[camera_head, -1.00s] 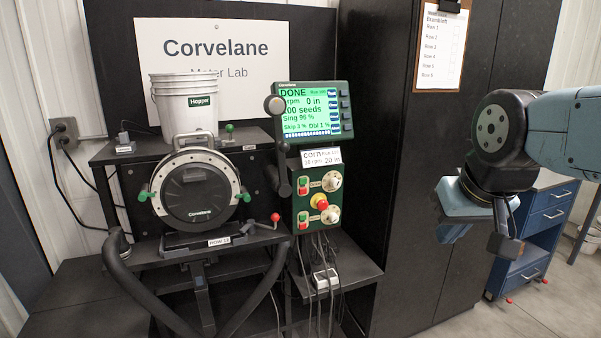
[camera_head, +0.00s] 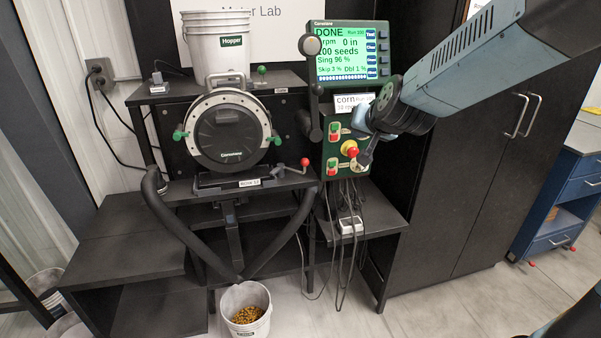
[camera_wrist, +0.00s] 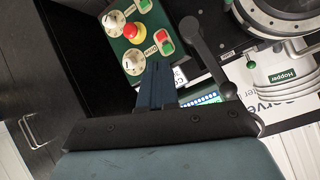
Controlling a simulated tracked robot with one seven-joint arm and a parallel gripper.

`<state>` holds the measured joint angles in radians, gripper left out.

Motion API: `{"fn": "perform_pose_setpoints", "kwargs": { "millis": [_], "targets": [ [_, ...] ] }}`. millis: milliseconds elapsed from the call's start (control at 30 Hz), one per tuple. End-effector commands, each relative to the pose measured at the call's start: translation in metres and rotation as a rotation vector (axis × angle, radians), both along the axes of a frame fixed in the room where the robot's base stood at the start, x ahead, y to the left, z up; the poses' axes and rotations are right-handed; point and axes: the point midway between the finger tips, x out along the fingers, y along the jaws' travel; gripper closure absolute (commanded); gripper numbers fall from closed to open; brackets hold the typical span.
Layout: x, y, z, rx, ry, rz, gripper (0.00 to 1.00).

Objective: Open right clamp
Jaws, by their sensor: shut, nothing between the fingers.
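The round black seed meter (camera_head: 228,135) sits on its stand with a pale ring around its cover. The right clamp (camera_head: 275,139) is a small green handle on the right of that ring. A matching green left clamp (camera_head: 180,136) is on the other side. My gripper (camera_head: 362,163) is shut and empty, in front of the control panel, well right of the right clamp. In the wrist view, which is turned over, its shut dark fingers (camera_wrist: 155,85) point at the panel. The meter (camera_wrist: 285,14) is cut off at top right there.
The control panel (camera_head: 333,165) has knobs and a red button. A black lever with a round knob (camera_head: 311,45) stands between meter and panel. A red-tipped lever (camera_head: 304,162) is below right of the meter. The hopper bucket (camera_head: 218,45) is above; a seed bucket (camera_head: 246,310) is on the floor.

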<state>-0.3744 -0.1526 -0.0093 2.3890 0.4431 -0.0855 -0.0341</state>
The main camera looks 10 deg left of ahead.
Motion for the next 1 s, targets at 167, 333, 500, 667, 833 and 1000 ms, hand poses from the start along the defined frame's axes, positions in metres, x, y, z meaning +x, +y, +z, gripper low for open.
{"fn": "perform_pose_setpoints", "kwargs": {
  "millis": [167,333,500,667,833,1000],
  "targets": [
    [0.033,0.037,-0.027,0.025,-0.067,-0.049,1.0],
    [0.056,0.066,-0.054,0.03,-0.14,-0.111,1.0],
    [0.069,0.094,-0.084,0.013,-0.219,-0.175,1.0],
    [0.074,0.116,-0.114,-0.024,-0.3,-0.236,1.0],
    [0.068,0.137,-0.146,-0.081,-0.397,-0.294,1.0],
    [0.054,0.154,-0.177,-0.155,-0.509,-0.345,1.0]
  ]
}}
